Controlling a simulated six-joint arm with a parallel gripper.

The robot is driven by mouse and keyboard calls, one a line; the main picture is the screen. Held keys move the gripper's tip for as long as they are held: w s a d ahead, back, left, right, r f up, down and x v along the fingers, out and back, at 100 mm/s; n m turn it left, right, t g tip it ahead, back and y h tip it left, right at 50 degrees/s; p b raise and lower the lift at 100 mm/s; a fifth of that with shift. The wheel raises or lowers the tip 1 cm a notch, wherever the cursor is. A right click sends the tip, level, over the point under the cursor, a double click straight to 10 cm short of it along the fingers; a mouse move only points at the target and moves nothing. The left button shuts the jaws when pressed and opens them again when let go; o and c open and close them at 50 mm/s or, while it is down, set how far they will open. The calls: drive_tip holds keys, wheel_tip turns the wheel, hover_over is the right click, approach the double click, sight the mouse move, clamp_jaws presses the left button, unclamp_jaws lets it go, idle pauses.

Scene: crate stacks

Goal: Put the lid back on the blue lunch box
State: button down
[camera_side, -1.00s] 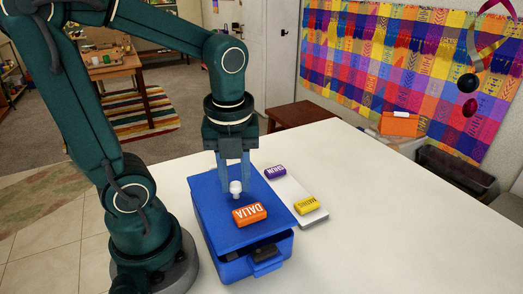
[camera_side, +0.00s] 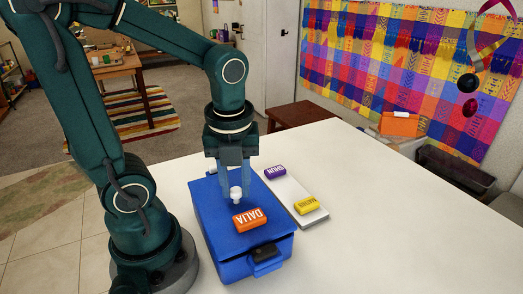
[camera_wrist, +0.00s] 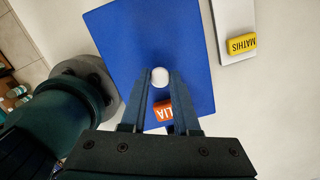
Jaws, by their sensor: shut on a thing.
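My gripper (camera_side: 235,188) points straight down and is shut on the knob. In the wrist view the knob (camera_wrist: 160,77) is between the fingertips, the lid (camera_wrist: 150,40) fills the middle, and my fingers partly hide the orange block (camera_wrist: 163,111).
A pale flat strip (camera_side: 291,196) lies just right of the box, with a purple block (camera_side: 274,172) and a yellow MATHIS block (camera_side: 307,205) on it. The table to the right is clear.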

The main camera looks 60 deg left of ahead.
drive_tip(key=shift+f, duration=0.45)
idle(1.0)
drive_tip(key=c, duration=0.6)
unclamp_jaws()
drive_tip(key=shift+o, duration=0.4)
drive_tip(key=o, duration=0.4)
drive_tip(key=shift+r, duration=3.55)
